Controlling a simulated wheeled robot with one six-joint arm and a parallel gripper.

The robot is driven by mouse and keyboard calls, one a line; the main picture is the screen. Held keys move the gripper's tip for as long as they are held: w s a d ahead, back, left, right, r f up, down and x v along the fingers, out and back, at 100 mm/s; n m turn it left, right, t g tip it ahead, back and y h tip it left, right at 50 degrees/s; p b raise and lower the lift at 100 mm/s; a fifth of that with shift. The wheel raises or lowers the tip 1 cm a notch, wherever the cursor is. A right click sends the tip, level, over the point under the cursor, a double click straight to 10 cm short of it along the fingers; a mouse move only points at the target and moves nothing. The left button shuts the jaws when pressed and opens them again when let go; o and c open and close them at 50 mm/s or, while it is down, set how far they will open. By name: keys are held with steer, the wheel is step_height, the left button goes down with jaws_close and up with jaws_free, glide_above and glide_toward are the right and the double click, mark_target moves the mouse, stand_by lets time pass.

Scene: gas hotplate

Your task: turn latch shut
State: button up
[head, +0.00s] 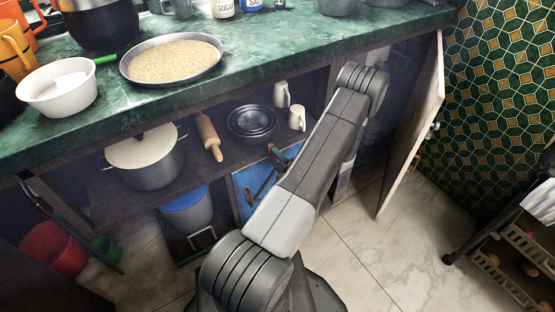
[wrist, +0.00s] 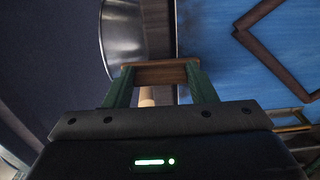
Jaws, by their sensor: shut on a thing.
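A short brown wooden bar (wrist: 160,72), which looks like the latch, lies crosswise between the fingertips of my gripper (wrist: 157,80) in the wrist view. Both green fingers touch its ends, and the gripper is shut on it. The bar sits at the edge of a blue panel (wrist: 225,75), which also shows under the shelf in the head view (head: 243,190). A dark brown angled bar (wrist: 262,20) stands out against the panel. In the head view my arm reaches down into the open cupboard and hides most of the latch area.
A round metal vessel (wrist: 122,40) is close to the left finger. On the shelf are a lidded pot (head: 146,165), a rolling pin (head: 209,137), metal bowls (head: 252,123) and mugs (head: 297,118). A blue-topped bin (head: 187,212) stands below. The cupboard door (head: 413,125) is open at right.

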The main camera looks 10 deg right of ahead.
stand_by(0.4)
steer(key=o, duration=1)
steer(key=p+v, duration=0.2)
steer(key=v, duration=1.2)
steer(key=shift+w, duration=0.1)
steer(key=b+x, duration=0.2)
steer(key=x, duration=1.1)
steer(key=shift+w+a, duration=0.1)
steer(key=shift+w, duration=0.25)
